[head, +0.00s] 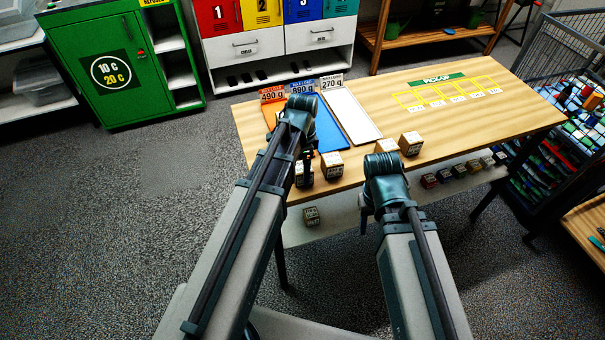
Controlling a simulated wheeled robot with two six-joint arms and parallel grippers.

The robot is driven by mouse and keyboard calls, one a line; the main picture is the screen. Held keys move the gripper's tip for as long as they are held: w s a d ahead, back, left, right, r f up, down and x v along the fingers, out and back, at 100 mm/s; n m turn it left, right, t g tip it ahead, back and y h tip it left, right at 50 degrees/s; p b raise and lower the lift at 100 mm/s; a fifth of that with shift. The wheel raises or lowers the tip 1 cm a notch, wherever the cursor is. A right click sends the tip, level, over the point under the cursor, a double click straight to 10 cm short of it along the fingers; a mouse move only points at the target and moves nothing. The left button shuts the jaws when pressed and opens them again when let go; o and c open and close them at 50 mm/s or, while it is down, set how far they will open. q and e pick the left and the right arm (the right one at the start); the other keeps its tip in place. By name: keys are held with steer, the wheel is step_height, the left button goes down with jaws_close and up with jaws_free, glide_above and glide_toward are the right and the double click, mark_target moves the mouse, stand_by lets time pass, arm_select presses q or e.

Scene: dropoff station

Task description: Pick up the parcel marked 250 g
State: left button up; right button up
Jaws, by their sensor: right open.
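Several small cardboard parcels stand along the near edge of the wooden table (460,115): one parcel (332,168) left of centre, one (386,147) partly behind my right wrist, and one (411,144) to its right. Another parcel (303,178) is directly at my left gripper (307,158), partly covered by it; I cannot tell whether the jaws hold it.
Orange, blue and white trays (350,110) carry signs 490 g, 890 g and 270 g. Yellow PICK-UP outlines (450,93) lie at the far right of the table. Small boxes (445,175) line the lower shelf. A wire cart (570,60) stands at right.

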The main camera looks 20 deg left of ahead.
arm_select(q)
jaws_close()
steer(key=shift+r, duration=0.1)
